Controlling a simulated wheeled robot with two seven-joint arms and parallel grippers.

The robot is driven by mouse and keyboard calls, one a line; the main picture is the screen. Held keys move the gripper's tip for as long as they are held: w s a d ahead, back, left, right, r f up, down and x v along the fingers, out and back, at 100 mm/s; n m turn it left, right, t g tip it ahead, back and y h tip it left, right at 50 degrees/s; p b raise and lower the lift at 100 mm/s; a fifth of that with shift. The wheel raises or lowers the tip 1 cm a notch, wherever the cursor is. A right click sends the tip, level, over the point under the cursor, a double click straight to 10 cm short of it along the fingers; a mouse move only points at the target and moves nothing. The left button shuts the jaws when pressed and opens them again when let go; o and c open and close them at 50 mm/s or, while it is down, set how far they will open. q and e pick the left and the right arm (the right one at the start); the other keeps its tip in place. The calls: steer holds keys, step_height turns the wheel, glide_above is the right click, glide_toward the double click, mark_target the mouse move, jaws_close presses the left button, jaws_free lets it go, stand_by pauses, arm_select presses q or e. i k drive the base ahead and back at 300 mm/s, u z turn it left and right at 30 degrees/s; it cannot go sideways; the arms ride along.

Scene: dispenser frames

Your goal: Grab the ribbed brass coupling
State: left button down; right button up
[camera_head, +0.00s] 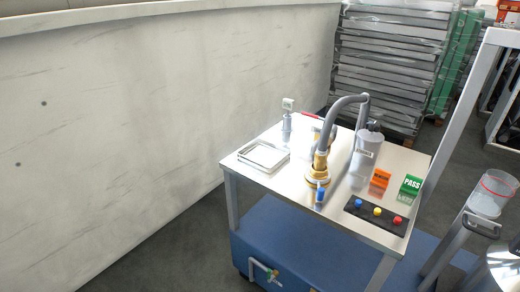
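A grey table (262,197) stands right of centre. A brass fitting (321,160) is on it, where a thick grey hose (340,103) comes down. A wider round brass piece (317,181) is at its foot, with a small blue part (320,195) in front. At this size I cannot make out ribs, or whether the brass parts are joined. The hose arches up and right towards a grey canister (368,150). Neither gripper shows in the view.
On the table are a shallow tray (263,156), a small gauge-like device (287,115), an orange block (380,179), a green PASS block (411,185) and a black panel (375,216) with coloured buttons. A pale wall (150,110) runs along the left. A clear container (494,190) stands at right.

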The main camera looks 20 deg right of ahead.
mark_target(321, 155)
steer(key=u, duration=0.2)
steer(key=i, duration=0.9)
steer(key=z, duration=0.8)
steer(key=i, duration=0.6)
steer(key=z, duration=0.65)
